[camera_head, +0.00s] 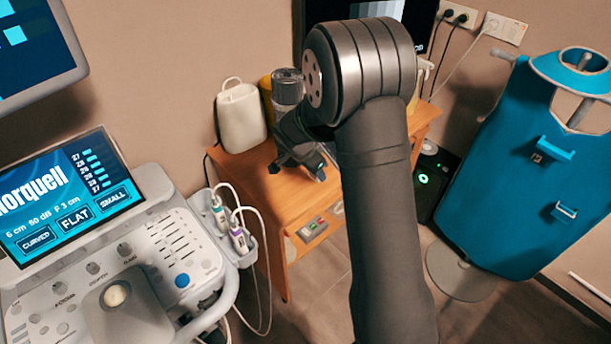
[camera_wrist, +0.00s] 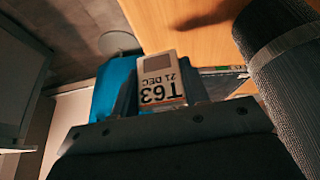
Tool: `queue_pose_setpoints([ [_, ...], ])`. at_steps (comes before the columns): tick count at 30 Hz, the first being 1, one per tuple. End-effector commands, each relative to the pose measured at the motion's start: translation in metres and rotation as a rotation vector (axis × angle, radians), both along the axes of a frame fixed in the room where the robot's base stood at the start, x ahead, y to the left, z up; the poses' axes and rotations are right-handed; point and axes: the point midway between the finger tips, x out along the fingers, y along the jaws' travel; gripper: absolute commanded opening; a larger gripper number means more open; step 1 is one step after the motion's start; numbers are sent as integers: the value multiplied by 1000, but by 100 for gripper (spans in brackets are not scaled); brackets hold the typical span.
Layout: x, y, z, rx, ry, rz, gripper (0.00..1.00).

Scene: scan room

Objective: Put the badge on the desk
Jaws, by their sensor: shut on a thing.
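The badge (camera_wrist: 161,80) is a small white card marked "T63" and "21 DEC", upside down in the wrist view. My gripper (camera_wrist: 160,100) is shut on it, with a dark finger on each side. The wooden desk (camera_wrist: 185,28) lies beyond the badge in the wrist view. In the head view the desk (camera_head: 258,190) stands against the wall, and my gripper (camera_head: 305,165) is over its top, pointing down. My arm hides much of the desk's right side. I cannot make out the badge clearly there, or whether it touches the desk.
An ultrasound console (camera_head: 150,255) with probes (camera_head: 238,235) and hanging cables is at the left. A blue apron (camera_head: 525,165) on a stand is at the right. The desk's front left is clear.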

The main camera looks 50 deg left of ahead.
Motion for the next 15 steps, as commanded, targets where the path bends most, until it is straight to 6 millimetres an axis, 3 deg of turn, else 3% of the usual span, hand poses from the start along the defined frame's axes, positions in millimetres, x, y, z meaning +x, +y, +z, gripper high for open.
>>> queue_pose_setpoints([
  [6, -16, 28, -19, 0, 0, 1, 20],
  [11, -18, 31, -27, -1, 0, -1, 20],
  [15, -18, 30, -46, -3, 1, 0, 20],
])
